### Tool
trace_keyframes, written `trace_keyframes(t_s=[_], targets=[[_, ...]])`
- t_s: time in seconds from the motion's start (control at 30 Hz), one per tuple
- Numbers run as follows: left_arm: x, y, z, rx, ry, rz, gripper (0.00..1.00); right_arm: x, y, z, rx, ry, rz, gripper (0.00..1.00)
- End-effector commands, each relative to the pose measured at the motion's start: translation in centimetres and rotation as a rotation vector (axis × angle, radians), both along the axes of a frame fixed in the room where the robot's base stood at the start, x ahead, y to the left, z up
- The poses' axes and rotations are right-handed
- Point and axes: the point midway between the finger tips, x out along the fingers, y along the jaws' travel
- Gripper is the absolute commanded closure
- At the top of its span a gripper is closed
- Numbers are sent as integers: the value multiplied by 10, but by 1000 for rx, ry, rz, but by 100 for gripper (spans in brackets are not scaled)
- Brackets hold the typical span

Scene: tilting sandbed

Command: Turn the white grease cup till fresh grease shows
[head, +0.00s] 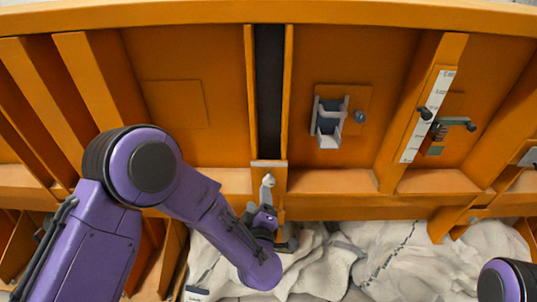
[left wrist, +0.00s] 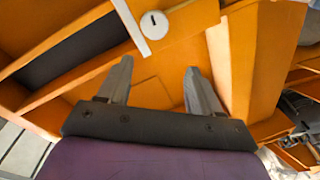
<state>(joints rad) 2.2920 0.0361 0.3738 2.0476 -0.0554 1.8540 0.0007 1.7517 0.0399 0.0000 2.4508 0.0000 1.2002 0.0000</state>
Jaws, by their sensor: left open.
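The white grease cup (head: 268,181) sits on the orange frame, at the foot of the dark vertical channel. In the head view my left gripper (head: 264,211) is just below the cup, partly hidden by my wrist. I see no grease at the cup. My right gripper is out of view.
A grey bracket (head: 331,117) with a knob stands on the panel to the right. Further right are a white scale (head: 428,115) and a handle (head: 455,123). Orange ribs stick out around the panels. Pale rubble (head: 385,250) lies below the frame.

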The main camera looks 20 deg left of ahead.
Motion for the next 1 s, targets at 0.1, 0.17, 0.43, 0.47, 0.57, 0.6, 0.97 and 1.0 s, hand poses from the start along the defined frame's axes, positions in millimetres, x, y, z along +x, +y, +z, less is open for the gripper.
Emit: trace_keyframes(t_s=[0.1, 0.17, 0.43, 0.47, 0.57, 0.6, 0.97, 1.0], targets=[[-8, 1, 10, 138, 94, -104, 36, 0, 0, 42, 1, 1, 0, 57], [-9, -7, -3, 221, 110, -171, 36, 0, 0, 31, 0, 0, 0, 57], [26, -10, 0, 290, 117, -202, 36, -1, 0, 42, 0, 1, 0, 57], [33, -9, -1, 290, 117, -203, 36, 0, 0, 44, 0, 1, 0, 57], [56, -5, 0, 289, 117, -202, 36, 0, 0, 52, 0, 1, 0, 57], [65, -4, -1, 290, 117, -203, 36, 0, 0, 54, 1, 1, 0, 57], [97, -1, -4, 289, 117, -205, 36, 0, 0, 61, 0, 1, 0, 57], [97, -1, -4, 289, 117, -205, 36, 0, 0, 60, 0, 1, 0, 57]])
